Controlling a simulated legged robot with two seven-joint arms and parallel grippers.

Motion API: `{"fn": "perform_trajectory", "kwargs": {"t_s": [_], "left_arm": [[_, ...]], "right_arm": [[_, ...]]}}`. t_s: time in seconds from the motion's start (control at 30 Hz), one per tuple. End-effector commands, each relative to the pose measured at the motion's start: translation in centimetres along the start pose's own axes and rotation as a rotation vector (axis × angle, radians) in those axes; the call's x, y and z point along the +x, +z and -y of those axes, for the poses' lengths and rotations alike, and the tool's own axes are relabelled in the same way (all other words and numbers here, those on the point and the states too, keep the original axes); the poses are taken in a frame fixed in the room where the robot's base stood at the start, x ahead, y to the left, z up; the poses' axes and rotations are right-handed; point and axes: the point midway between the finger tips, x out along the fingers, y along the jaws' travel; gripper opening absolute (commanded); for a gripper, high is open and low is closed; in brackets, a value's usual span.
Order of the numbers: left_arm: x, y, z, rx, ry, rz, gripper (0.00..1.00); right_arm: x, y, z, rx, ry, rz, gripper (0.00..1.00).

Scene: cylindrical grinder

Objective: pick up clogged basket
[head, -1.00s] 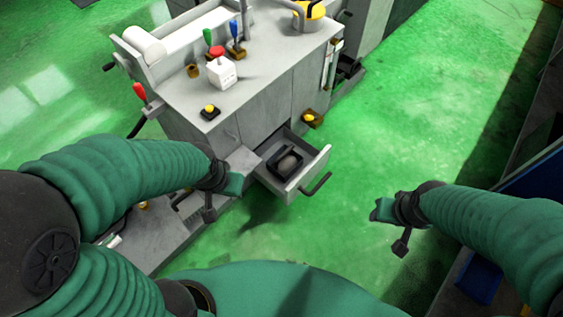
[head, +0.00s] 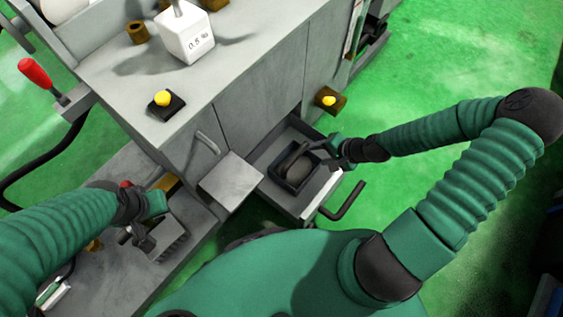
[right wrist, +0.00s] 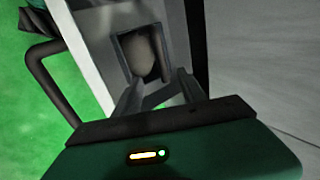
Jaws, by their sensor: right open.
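The clogged basket (head: 288,181) is a small dark open box with a rounded grey-brown lump in it. It sits in the pulled-out drawer (head: 326,190) of the grey machine. My right gripper (head: 330,150) is open at the basket's right side, just above the drawer. In the right wrist view the basket (right wrist: 122,52) lies just beyond the two open fingers (right wrist: 157,84), with nothing visibly held.
The drawer's dark handle (head: 344,203) sticks out in front. A grey flat plate (head: 230,180) stands left of the drawer. A yellow button (head: 327,100) is on the machine's side, and a white cube (head: 187,42) is on top. Green floor to the right is free.

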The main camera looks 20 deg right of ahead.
Motion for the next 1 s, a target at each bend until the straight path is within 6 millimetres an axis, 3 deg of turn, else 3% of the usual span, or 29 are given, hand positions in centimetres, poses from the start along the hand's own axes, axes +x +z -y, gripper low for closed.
{"fn": "perform_trajectory", "kwargs": {"t_s": [0.1,0.3,0.5,0.77,1.0], "left_arm": [[2.5,0.6,0.0,-0.001,0.0,0.001,0.0],[5.3,1.3,0.0,-0.001,0.0,0.002,0.0],[6.5,1.6,0.0,0.0,0.0,0.001,0.0],[10.5,2.5,0.0,-0.001,0.0,0.002,0.0],[10.4,2.5,0.0,-0.001,0.0,0.001,0.0]], "right_arm": [[3.9,0.1,-0.5,-0.004,0.003,0.006,0.49],[8.9,0.0,-0.5,-0.002,0.003,0.008,0.49],[11.0,0.0,-0.3,-0.001,0.004,0.007,0.49],[15.3,0.0,-0.1,-0.003,0.004,0.007,0.49],[15.6,0.0,0.2,-0.001,0.004,0.007,0.49]]}}
